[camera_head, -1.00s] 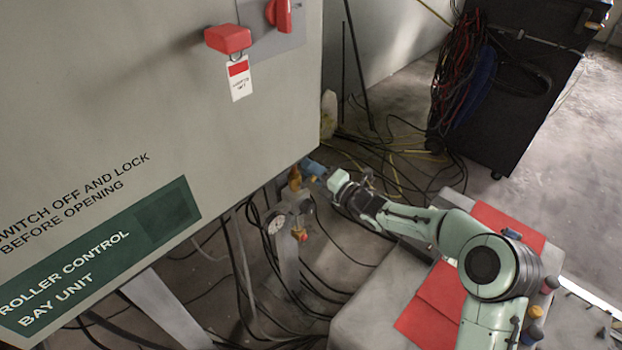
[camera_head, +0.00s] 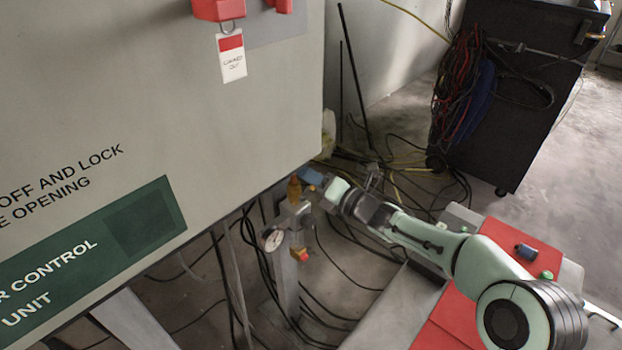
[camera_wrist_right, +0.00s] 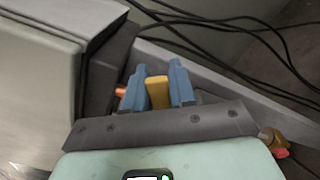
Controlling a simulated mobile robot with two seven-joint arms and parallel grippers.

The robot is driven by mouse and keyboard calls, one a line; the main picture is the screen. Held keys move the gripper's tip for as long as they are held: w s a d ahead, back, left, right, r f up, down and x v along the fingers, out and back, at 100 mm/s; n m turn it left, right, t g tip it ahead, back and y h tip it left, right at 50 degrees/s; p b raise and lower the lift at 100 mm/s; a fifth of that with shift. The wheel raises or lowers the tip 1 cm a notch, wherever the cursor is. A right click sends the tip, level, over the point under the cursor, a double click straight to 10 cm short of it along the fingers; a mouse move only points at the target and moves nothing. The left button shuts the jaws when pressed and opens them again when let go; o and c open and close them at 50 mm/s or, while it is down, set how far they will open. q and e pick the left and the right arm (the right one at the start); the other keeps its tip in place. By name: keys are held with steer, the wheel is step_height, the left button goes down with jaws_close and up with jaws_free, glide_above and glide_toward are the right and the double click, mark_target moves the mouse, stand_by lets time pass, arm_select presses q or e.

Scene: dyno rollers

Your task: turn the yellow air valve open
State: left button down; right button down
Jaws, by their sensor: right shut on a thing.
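The yellow air valve handle (camera_wrist_right: 157,92) shows in the right wrist view between the two blue fingers of my right gripper (camera_wrist_right: 160,86), which is shut on it. In the head view my right gripper (camera_head: 312,178) reaches in from the right to the top of the valve assembly, beside the cabinet's lower corner. The assembly has a brass part (camera_head: 294,188), a round gauge (camera_head: 273,239) and an orange-red fitting (camera_head: 300,254), on a grey post (camera_head: 286,285). The handle itself is hidden by the gripper in the head view. My left gripper is not in view.
A large grey cabinet (camera_head: 200,120) with a red lockout tag (camera_head: 232,58) fills the left. Black cables hang and lie around the post. A black cart (camera_head: 520,100) stands behind.

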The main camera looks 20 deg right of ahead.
steer(key=shift+r, duration=0.1)
steer(key=c, duration=1)
jaws_free()
steer(key=shift+s, duration=0.1)
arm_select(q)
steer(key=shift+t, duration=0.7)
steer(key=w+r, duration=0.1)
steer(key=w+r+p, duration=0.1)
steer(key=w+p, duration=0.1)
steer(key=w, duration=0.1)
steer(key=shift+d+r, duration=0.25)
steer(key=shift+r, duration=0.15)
arm_select(e)
steer(key=v, duration=1.3)
steer(key=shift+s+d, duration=0.15)
